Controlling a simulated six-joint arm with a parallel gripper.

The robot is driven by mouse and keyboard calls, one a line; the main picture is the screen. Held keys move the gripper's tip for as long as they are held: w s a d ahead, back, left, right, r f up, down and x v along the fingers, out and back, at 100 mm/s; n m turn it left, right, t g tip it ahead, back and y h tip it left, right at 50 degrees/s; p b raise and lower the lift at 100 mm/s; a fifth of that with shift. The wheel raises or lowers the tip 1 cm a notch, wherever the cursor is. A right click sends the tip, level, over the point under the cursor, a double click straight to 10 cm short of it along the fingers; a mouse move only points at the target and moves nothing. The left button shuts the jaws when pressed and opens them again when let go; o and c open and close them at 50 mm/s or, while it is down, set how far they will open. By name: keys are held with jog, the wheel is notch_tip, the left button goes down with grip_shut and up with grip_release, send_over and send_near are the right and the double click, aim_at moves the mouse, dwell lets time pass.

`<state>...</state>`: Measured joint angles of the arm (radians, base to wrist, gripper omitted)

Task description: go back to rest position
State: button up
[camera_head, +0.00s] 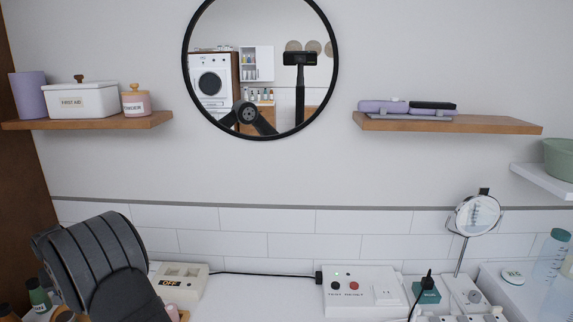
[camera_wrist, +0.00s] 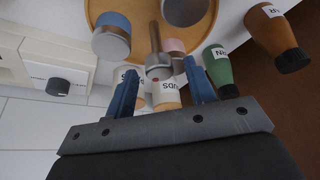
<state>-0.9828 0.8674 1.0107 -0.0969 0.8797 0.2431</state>
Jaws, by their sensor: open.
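My gripper (camera_wrist: 160,68) shows in the wrist view with its two blue fingers spread apart, so it is open. Between and just beyond the fingers are a pale bottle with a label (camera_wrist: 166,98) and a brown wooden-handled item (camera_wrist: 157,62). I cannot tell whether the fingers touch either one. Nothing is clearly gripped. In the head view my dark grey arm fills the lower left, and my gripper is hidden there.
A round wooden tray (camera_wrist: 96,12) holds several containers, including a blue-lidded jar (camera_wrist: 111,38). A green bottle (camera_wrist: 217,66) and a brown bottle (camera_wrist: 275,35) stand close to the right finger. A switch box (camera_head: 181,280) and a TEST/RESET box (camera_head: 362,290) sit on the counter.

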jog(key=v, duration=1.8)
jog(key=x, duration=1.7)
jog(key=shift+f, duration=0.25)
jog(key=shift+w+a+f, duration=0.15)
jog(key=shift+w+f, duration=0.05)
jog(key=shift+f, duration=0.1)
jog(key=shift+n+g+y, duration=0.4)
jog(key=shift+n+g, duration=0.2)
jog(key=shift+n, duration=1.2)
jog(key=v, duration=1.8)
jog(key=w+d+m, duration=0.1)
jog(key=w+d, duration=0.3)
jog(key=d, duration=0.2)
jog(key=shift+w+r+t, duration=0.2)
jog(key=shift+w+t, duration=0.1)
jog(key=shift+w, duration=0.1)
